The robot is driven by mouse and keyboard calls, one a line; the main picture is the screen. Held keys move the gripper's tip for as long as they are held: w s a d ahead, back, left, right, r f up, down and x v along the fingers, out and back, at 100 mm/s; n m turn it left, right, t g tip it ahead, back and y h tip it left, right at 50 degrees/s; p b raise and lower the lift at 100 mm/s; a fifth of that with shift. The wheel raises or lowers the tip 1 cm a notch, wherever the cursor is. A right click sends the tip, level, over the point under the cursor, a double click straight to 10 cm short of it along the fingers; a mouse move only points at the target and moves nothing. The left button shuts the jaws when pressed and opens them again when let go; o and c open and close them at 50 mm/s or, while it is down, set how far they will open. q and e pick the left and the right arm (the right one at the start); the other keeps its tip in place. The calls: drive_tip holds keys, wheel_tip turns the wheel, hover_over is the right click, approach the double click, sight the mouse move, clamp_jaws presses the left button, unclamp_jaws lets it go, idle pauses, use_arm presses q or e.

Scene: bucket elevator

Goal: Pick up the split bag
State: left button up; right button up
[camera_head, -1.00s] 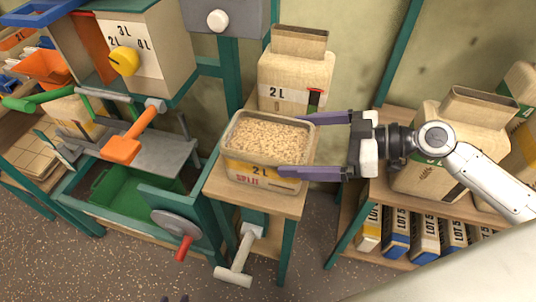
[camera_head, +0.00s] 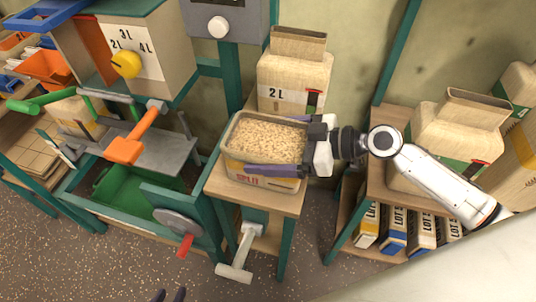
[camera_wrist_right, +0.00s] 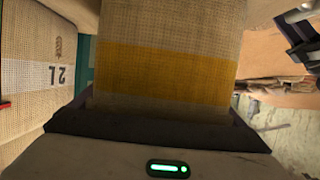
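The split bag (camera_head: 233,171) is an open-topped tan bag full of pale grain, with a yellow band and red lettering. It stands upright on a small wooden stand (camera_head: 226,192). My right gripper (camera_head: 260,145) reaches in from the right with one finger along the bag's front and one along its back. The fingers are spread around the bag; firm contact is not clear. In the right wrist view the bag (camera_wrist_right: 168,62) fills the space between the dark fingers.
A taller 2 L bag (camera_head: 293,75) stands close behind. A machine with an orange lever (camera_head: 124,150) and a red-handled wheel (camera_head: 178,222) is at left. More bags (camera_head: 450,140) stand on the right shelf, above several LOT-marked bags (camera_head: 394,228).

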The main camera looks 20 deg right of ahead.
drive_tip(key=c, duration=1.4)
drive_tip(key=shift+w+r, duration=0.15)
drive_tip(key=shift+r, duration=0.5)
wheel_tip(320, 180, up, 9)
drive_tip(key=shift+r, duration=0.2)
